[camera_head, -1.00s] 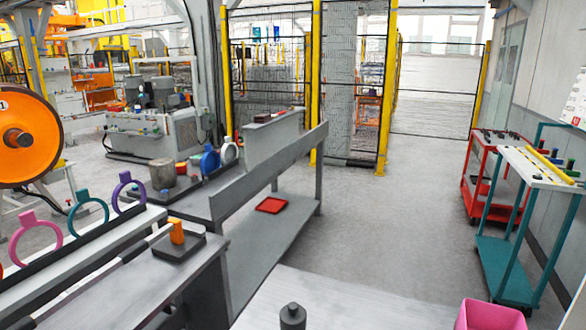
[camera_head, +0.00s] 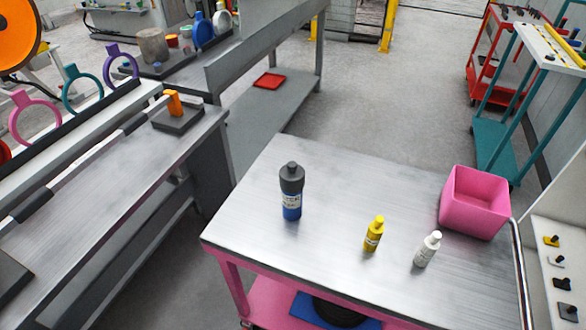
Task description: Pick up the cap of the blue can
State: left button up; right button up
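The blue can (camera_head: 291,205) stands upright on the metal top of a pink cart (camera_head: 262,176), left of the middle of its surface. Its dark grey cap (camera_head: 291,175) sits on top of it, with a small knob at the tip. A pale label wraps the can's middle. Neither of my grippers shows in the head view.
A yellow bottle (camera_head: 374,234), a white bottle (camera_head: 428,249) and a pink bin (camera_head: 475,203) stand on the same cart, to the right of the can. A grey workbench (camera_head: 120,190) with coloured rings is at left. A teal trolley (camera_head: 495,150) is at right. Floor is clear behind the cart.

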aim_at(292, 175)
jog(key=i+j+z, duration=0.15)
jog(key=j+z, duration=0.25)
jog(key=j, duration=0.15)
jog(key=j+z, duration=0.35)
jog(key=j, duration=0.25)
